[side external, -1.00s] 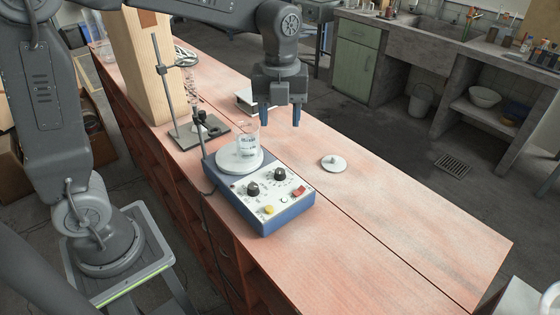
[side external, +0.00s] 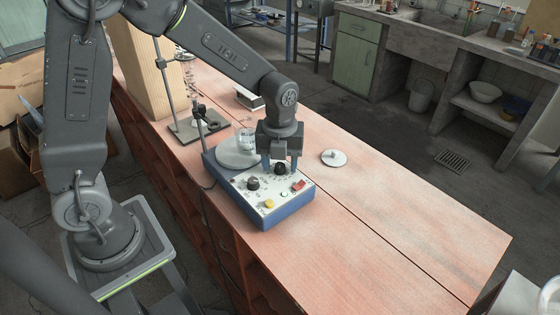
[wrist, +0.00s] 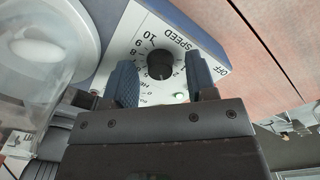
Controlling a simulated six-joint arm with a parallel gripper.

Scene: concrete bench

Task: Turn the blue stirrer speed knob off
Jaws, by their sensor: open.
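The stirrer (side external: 290,207) is a blue box with a white sloped control panel on the bench. Its black speed knob (side external: 280,169) is the upper right of two dark knobs on the panel. In the wrist view the knob (wrist: 161,64) sits inside a numbered dial marked SPEED, with OFF printed at the right. Its pointer setting is too small to read surely. My gripper (side external: 280,164) is open, pointing down over the panel, with one blue finger on each side of the speed knob. In the wrist view the fingers (wrist: 160,72) straddle the knob, with gaps on both sides.
A glass beaker (side external: 246,141) stands on the stirrer's white round plate (side external: 232,160), close to my gripper. The second knob (side external: 253,183), yellow button (side external: 269,203) and red switch (side external: 299,185) share the panel. A rod stand (side external: 198,128) is behind.

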